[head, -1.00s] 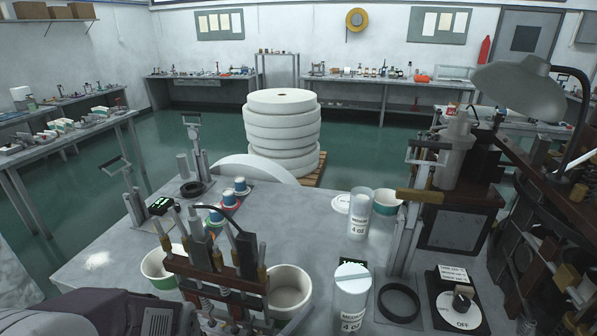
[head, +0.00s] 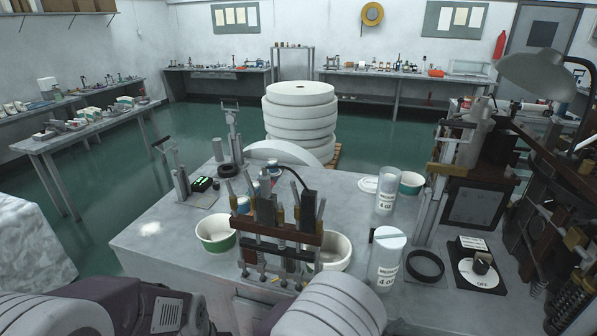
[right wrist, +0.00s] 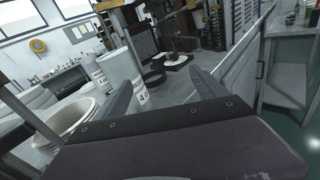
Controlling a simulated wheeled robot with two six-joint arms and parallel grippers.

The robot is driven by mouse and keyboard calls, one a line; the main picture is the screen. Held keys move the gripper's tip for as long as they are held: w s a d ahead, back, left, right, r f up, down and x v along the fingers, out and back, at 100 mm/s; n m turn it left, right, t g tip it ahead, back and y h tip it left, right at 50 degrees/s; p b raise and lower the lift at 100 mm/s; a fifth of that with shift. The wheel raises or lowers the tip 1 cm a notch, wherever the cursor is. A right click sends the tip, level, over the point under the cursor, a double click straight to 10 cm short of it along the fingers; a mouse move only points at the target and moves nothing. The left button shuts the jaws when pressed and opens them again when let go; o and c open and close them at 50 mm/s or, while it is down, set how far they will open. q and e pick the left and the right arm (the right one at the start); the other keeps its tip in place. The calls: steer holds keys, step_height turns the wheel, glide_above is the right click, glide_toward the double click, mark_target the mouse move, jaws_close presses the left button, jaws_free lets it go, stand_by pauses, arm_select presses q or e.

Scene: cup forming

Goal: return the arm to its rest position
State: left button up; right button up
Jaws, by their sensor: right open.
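My right gripper (right wrist: 160,76) shows in the right wrist view, with its two dark fingers apart and nothing between them. It points towards the right part of the bench. In the head view, ribbed white and purple-grey parts of my arms cross the bottom edge, and I cannot make out fingertips there. My left gripper is not in view.
The grey bench (head: 160,262) holds a forming fixture (head: 275,235), a green-banded cup (head: 216,240), a white cup (head: 337,250) and two labelled clear cylinders (head: 387,262). A black ring (head: 425,266) and control box (head: 478,268) stand at right. The front-left bench top is bare.

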steer(key=s+d+f+m+g+y, duration=0.4)
steer(key=s+d+m+g, duration=0.8)
steer(key=s+d+g, duration=0.15)
steer(key=s+a+f+m+y, duration=0.2)
steer(key=a+f+m+y, duration=0.2)
steer(key=f+m+y, duration=0.25)
steer(key=w+a+f+m+t+y, duration=0.1)
steer(key=w+a+m+t+y, duration=0.3)
steer(key=w+a+m+t, duration=0.1)
steer(key=w+a+t, duration=0.1)
steer(key=w+a, duration=0.1)
steer(key=w, duration=0.1)
steer(key=shift+w+a+f+y, duration=0.2)
steer(key=shift+a+f+y, duration=0.1)
steer(key=shift+a+y, duration=0.05)
